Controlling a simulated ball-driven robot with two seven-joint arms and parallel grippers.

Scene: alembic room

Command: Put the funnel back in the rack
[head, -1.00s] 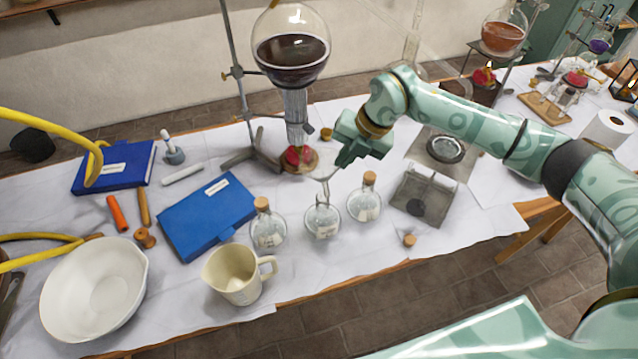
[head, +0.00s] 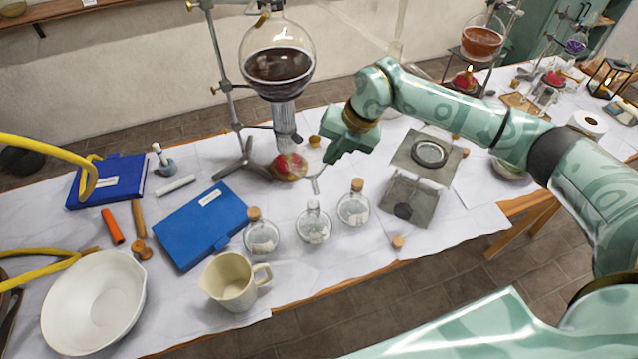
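The clear glass funnel (head: 315,180) hangs from my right gripper (head: 332,160), its stem pointing down in the air above the middle flask (head: 313,226). My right gripper looks shut on the funnel's rim, though the thin glass and the dark fingers make the grip hard to see. A low grey stand (head: 424,192) with clear upright parts is to the right of the flasks. I cannot tell for sure whether it is the rack. My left gripper is out of view.
Corked flasks stand left (head: 262,236) and right (head: 353,208) of the middle one. A mug (head: 230,281), a white bowl (head: 92,305) and a blue book (head: 200,224) are to the left. A large round flask (head: 277,60) on a metal stand is behind. A loose cork (head: 398,242) lies near the front edge.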

